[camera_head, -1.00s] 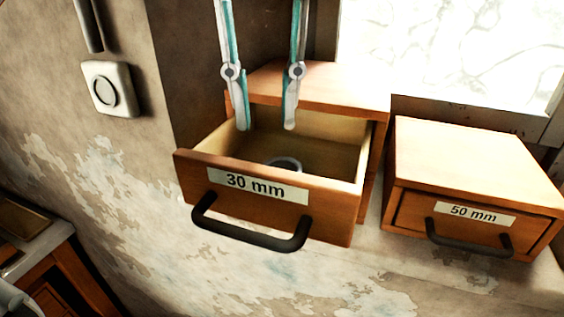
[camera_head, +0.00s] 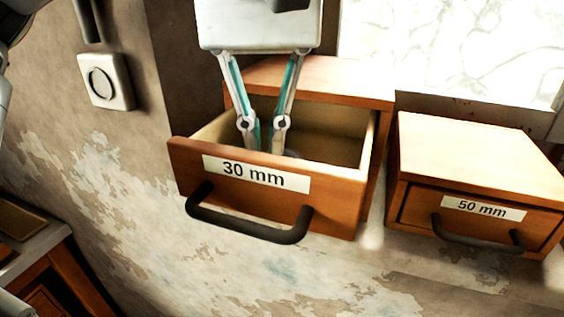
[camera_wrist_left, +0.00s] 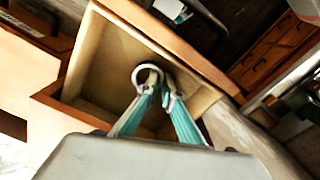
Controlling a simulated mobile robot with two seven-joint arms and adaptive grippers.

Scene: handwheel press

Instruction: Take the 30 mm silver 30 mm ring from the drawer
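The silver ring (camera_wrist_left: 148,74) lies in the open drawer labelled 30 mm (camera_head: 341,191). In the head view only a sliver of the ring (camera_head: 292,153) shows, behind the drawer front and a finger. My left gripper (camera_head: 266,148) reaches down into the drawer from above, its fingers close together with a narrow gap. In the left wrist view the fingertips (camera_wrist_left: 161,86) are at the ring, one apparently over its opening and one beside its outer wall. I cannot tell whether they press on the wall. My right gripper is not in view.
The drawer's handle (camera_head: 246,222) sticks out in front, and its side walls rise around the fingers. A closed 50 mm drawer cabinet (camera_head: 475,160) stands to the right. A white wall box (camera_head: 104,82) is at the left.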

